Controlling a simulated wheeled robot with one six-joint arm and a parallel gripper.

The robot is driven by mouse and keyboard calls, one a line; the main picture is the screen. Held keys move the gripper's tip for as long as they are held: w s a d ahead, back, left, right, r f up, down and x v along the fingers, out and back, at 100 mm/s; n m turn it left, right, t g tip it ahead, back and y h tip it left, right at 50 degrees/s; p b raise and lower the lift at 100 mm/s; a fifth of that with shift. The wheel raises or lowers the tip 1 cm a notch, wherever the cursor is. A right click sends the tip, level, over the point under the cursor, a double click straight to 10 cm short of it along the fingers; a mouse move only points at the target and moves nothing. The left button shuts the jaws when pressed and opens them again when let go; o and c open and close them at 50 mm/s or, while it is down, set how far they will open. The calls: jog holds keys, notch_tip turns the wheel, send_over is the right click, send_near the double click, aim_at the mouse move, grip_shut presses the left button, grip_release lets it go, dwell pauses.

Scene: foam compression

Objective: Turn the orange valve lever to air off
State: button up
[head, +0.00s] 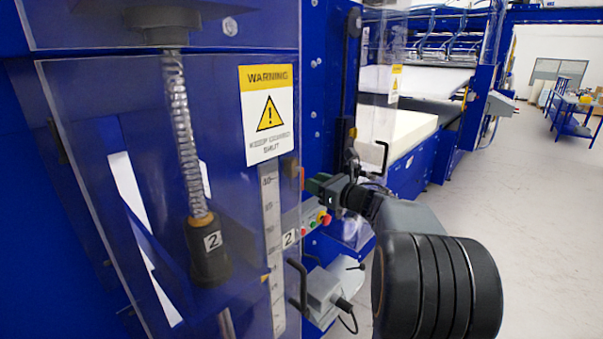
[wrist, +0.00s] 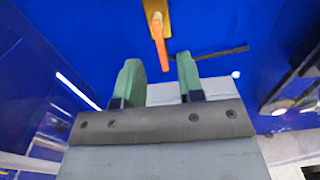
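The orange valve lever (wrist: 159,42) hangs from a brass-coloured valve body (wrist: 155,10) at the top of the wrist view, on a blue panel. It points down, its lower end close to the gap between my fingertips. My gripper (wrist: 159,64) is open, its two green fingers apart with nothing held between them. I cannot tell from this view whether the lever's end is between the fingers or still beyond them. In the head view my gripper (head: 317,185) is at the blue machine's side panel; the lever is small and unclear there.
A clear guard with a warning sign (head: 268,112) stands left of my gripper in the head view. Red and green buttons (head: 322,218) and a grey box (head: 325,290) sit below it. A dark bar (wrist: 222,52) lies right of the lever. Open floor (head: 520,210) is at the right.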

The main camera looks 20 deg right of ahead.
aim_at(303, 177)
jog(key=shift+p+x, duration=0.7)
jog(key=shift+x, duration=2.1)
grip_shut()
